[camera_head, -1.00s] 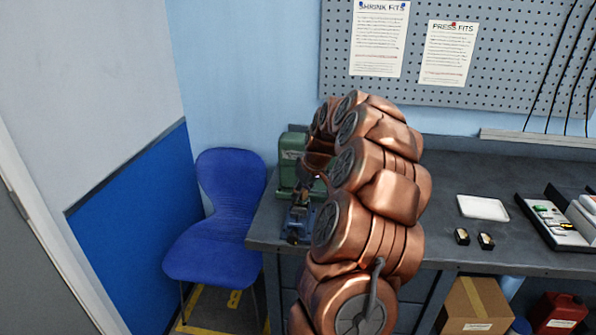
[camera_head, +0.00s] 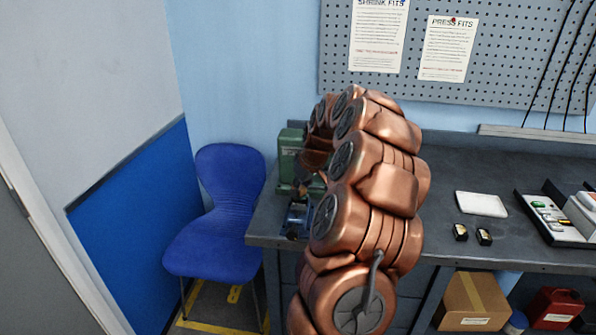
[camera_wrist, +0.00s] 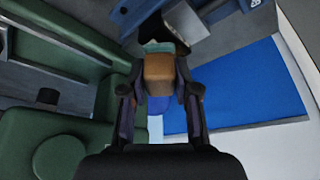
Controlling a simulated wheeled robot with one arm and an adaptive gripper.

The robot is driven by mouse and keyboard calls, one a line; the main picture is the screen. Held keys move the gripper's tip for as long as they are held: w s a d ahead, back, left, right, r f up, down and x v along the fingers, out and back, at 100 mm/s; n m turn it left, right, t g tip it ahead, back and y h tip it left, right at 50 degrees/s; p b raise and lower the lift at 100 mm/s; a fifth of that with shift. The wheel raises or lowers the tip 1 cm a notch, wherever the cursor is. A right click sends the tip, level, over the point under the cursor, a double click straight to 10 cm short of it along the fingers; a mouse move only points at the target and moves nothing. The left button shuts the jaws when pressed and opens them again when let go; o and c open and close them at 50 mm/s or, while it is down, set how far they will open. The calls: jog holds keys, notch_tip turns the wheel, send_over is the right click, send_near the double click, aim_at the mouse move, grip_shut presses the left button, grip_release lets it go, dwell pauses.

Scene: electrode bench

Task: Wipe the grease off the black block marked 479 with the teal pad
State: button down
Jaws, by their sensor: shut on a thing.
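In the wrist view, my gripper (camera_wrist: 160,82) is shut on a tan block-shaped grip with the teal pad (camera_wrist: 163,46) at its far end. A blue vise (camera_head: 296,219) stands at the bench's left end in the head view, below my gripper (camera_head: 301,187). My arm partly hides this area.
A green machine (camera_head: 291,150) stands behind the vise; its body fills the left of the wrist view. A blue chair (camera_head: 231,190) is left of the bench (camera_head: 430,180). A white tray (camera_head: 482,204) and two small dark blocks (camera_head: 472,234) lie to the right.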

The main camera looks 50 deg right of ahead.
jog(key=shift+w+d, duration=0.25)
jog(key=shift+d, duration=0.1)
jog(key=shift+w+f+b, duration=0.1)
jog(key=shift+f+b, duration=0.05)
jog(key=shift+b, duration=0.25)
jog(key=shift+s+a+b, duration=0.2)
jog(key=shift+a+b, duration=0.2)
jog(key=shift+s+a+b, duration=0.7)
jog(key=shift+s+a, duration=0.15)
jog(key=shift+a, duration=0.25)
jog(key=shift+s+a+r, duration=0.15)
jog(key=shift+r, duration=1.05)
notch_tip(320, 180, up, 6)
jog(key=p, duration=0.1)
